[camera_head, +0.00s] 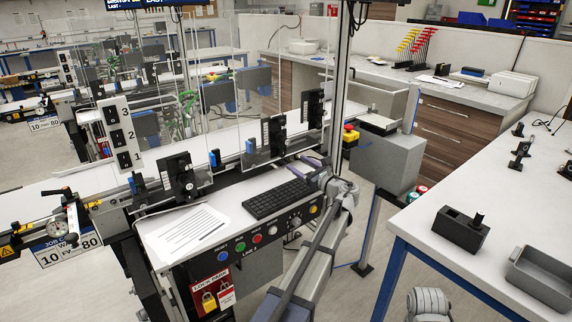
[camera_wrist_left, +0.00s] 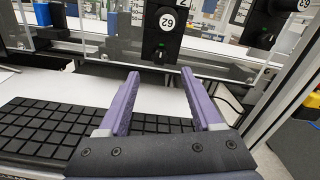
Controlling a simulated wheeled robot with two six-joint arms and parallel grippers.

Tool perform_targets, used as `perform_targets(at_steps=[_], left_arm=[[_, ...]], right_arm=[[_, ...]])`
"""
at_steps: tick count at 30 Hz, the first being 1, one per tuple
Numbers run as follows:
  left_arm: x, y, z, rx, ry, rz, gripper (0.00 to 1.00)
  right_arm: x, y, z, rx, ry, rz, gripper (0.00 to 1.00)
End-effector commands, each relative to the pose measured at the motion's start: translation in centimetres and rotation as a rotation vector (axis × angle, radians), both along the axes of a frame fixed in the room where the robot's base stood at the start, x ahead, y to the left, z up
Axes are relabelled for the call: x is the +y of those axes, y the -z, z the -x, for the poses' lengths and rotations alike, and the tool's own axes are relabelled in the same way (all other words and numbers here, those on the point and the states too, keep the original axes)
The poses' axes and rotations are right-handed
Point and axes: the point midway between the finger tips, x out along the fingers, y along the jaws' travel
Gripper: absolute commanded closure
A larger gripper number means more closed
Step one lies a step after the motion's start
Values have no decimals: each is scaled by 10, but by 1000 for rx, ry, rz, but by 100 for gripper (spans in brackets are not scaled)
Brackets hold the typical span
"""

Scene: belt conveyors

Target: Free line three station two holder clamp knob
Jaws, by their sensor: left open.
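Black holders stand in a row along the line behind the keyboard: a left one (camera_head: 178,178), a middle one (camera_head: 275,135) and a right one (camera_head: 313,108). My left gripper (camera_head: 302,168) has purple fingers, open and empty, above the panel to the right of the keyboard. In the left wrist view the open fingers (camera_wrist_left: 160,77) point toward a black holder with a round white number label and a dark knob (camera_wrist_left: 160,52). The knob lies beyond the fingertips, apart from them. I cannot tell which station this holder is. My right gripper is not in view.
A keyboard (camera_head: 278,199) and paper sheet (camera_head: 185,232) lie on the panel, with coloured buttons below. Clear guard sheets and an upright post (camera_head: 341,85) stand close by. A white table (camera_head: 470,205) at right holds a black block (camera_head: 460,230) and grey tray (camera_head: 541,277).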

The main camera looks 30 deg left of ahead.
Motion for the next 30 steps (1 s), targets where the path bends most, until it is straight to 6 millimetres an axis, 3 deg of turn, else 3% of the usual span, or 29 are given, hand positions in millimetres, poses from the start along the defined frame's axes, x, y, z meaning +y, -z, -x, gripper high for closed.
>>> perform_targets(at_steps=[5,18,30], left_arm=[[6,-1,-3,2,-1,-1,34],[62,-1,-27,0,-1,2,34],[72,-1,-29,-1,0,1,34]], right_arm=[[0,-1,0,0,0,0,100],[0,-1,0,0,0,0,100],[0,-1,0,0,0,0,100]])
